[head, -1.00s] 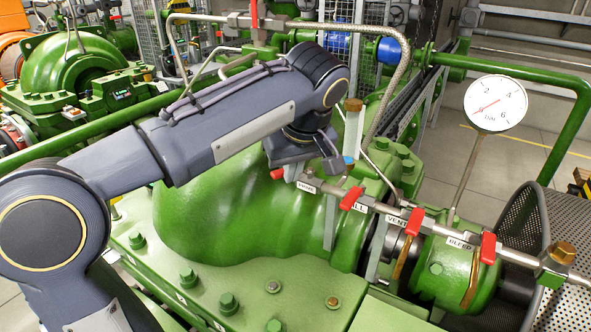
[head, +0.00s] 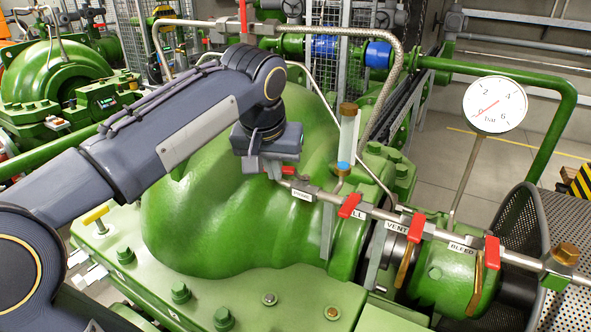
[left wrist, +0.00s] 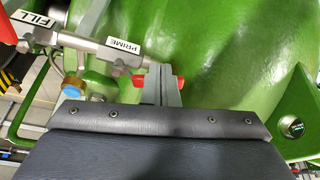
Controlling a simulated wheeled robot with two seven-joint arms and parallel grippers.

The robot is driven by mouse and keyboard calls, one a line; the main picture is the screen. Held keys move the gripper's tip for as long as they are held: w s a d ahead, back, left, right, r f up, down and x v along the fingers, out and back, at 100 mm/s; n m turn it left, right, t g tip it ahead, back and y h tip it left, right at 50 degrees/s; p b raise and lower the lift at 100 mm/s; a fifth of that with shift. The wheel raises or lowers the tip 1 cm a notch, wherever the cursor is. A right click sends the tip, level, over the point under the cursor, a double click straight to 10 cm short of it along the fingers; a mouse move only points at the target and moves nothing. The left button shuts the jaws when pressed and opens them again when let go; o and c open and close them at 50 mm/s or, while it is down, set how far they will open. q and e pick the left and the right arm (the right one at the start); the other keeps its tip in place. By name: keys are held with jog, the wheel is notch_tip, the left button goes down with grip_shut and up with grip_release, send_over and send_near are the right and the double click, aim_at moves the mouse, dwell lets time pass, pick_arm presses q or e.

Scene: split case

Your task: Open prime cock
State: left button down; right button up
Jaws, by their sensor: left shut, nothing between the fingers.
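The prime cock is at the far left end of the cock manifold, beside the PRIME label (head: 302,195). Its red handle (head: 290,170) is partly hidden by my left gripper in the head view. My left gripper (head: 268,172) is at this handle with its fingers shut and empty. In the left wrist view the fingers (left wrist: 162,85) stand together in front of the red handle (left wrist: 177,82), which shows on both sides of them. I cannot tell whether they touch it. The PRIME label (left wrist: 125,47) also shows there. My right gripper is not in view.
The other red cock handles, FILL (head: 349,205), VENT (head: 416,226) and BLEED (head: 492,252), follow to the right along the pipe. A sight tube (head: 347,140) and a pressure gauge (head: 495,104) rise nearby. The green pump casing (head: 215,215) bulges just below my gripper.

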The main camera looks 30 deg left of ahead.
pick_arm(q)
jog(key=shift+w+a+m+p, duration=0.5)
jog(key=shift+w+a, duration=0.15)
jog(key=shift+w, duration=0.05)
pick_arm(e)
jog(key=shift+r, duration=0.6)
pick_arm(q)
jog(key=shift+w+a, duration=0.1)
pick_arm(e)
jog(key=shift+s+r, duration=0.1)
